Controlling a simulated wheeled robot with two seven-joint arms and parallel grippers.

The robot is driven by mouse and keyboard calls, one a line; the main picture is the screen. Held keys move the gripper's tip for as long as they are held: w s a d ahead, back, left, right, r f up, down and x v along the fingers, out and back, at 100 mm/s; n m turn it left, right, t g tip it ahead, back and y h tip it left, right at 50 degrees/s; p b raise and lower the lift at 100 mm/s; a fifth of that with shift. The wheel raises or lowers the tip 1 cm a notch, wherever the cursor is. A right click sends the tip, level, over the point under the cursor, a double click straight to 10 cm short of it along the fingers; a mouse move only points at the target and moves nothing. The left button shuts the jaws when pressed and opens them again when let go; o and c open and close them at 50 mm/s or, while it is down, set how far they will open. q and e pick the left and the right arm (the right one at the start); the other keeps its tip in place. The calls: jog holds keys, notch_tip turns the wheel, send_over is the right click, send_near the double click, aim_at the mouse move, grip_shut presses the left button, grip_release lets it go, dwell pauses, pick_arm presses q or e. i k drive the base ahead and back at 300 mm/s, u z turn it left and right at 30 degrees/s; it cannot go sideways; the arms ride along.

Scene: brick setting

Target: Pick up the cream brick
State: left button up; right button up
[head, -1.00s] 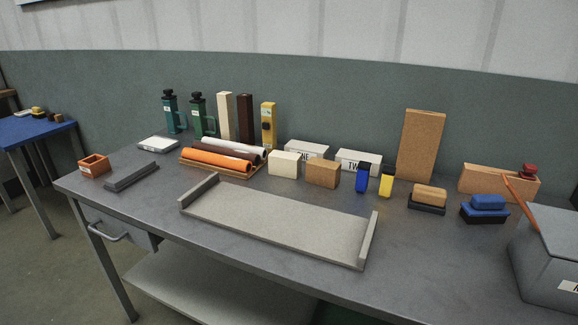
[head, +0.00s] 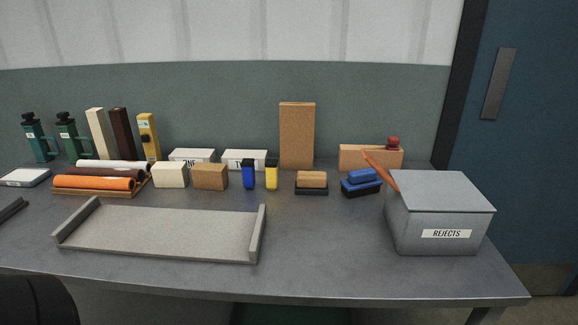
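The cream brick (head: 170,175) sits on the grey bench in the head view, left of the middle. It is a plain pale block, standing right beside a tan brick (head: 210,176) on its right. A wooden rack of rolls stands close on its left. A taller cream block (head: 100,134) stands upright farther back on the left, beside a dark brown one. Neither gripper is in view. A dark rounded shape at the bottom left corner may be part of my own body.
A shallow grey tray (head: 160,249) with raised ends lies in front of the cream brick. Rolls (head: 95,183) lie to its left. Blue and yellow small blocks (head: 249,174) and brushes (head: 311,180) stand to the right. A grey REJECTS box (head: 440,213) fills the bench's right end.

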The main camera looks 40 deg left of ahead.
aim_at(164, 175)
jog(key=z, duration=1.8)
jog(key=k, duration=2)
jog(key=u, duration=1.6)
